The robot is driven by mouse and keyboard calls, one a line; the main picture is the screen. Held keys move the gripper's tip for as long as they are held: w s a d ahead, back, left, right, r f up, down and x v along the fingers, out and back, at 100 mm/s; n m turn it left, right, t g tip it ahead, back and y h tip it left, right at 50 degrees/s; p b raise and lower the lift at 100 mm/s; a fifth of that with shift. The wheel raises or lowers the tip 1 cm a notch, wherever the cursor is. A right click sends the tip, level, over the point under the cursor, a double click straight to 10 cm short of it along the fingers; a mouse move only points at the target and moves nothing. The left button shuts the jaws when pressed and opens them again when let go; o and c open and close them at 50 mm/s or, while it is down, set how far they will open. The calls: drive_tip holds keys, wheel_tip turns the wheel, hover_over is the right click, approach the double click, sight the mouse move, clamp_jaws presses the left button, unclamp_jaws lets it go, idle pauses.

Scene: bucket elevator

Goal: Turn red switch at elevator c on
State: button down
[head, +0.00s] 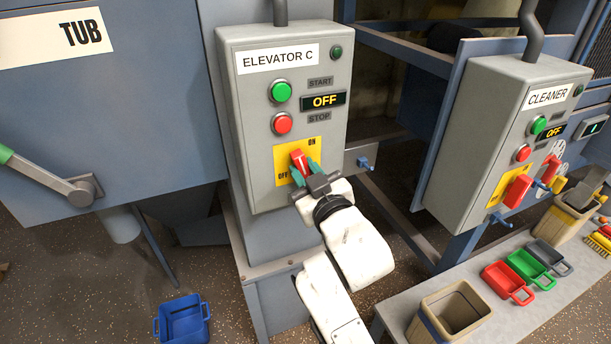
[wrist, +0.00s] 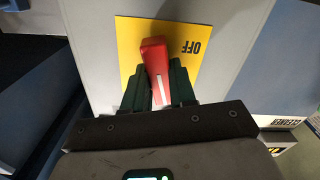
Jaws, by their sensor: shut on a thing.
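The red switch (head: 299,159) sits on a yellow plate (head: 315,153) low on the grey ELEVATOR C box (head: 241,130). The plate reads ON at upper right and OFF at lower left. The display (head: 325,101) above reads OFF. My gripper (head: 304,171) is at the switch, its green fingers on either side of the handle. In the wrist view the red switch (wrist: 154,58) stands slightly tilted between the two dark green fingers of my gripper (wrist: 159,88), which are shut on it. The fingers hide part of the handle.
A green button (head: 281,91) and a red button (head: 282,124) are above the plate. The CLEANER box (head: 480,110) stands at right with its own red switch (head: 517,191). A bench (head: 540,309) with scoops and bins is at lower right.

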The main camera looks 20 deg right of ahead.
drive_tip(key=shift+m+b, duration=0.4)
drive_tip(key=shift+m, duration=1.1)
drive_tip(key=c, duration=0.9)
unclamp_jaws()
drive_tip(key=s+b, duration=0.1)
drive_tip(key=s, duration=0.9)
drive_tip(key=shift+s, duration=0.4)
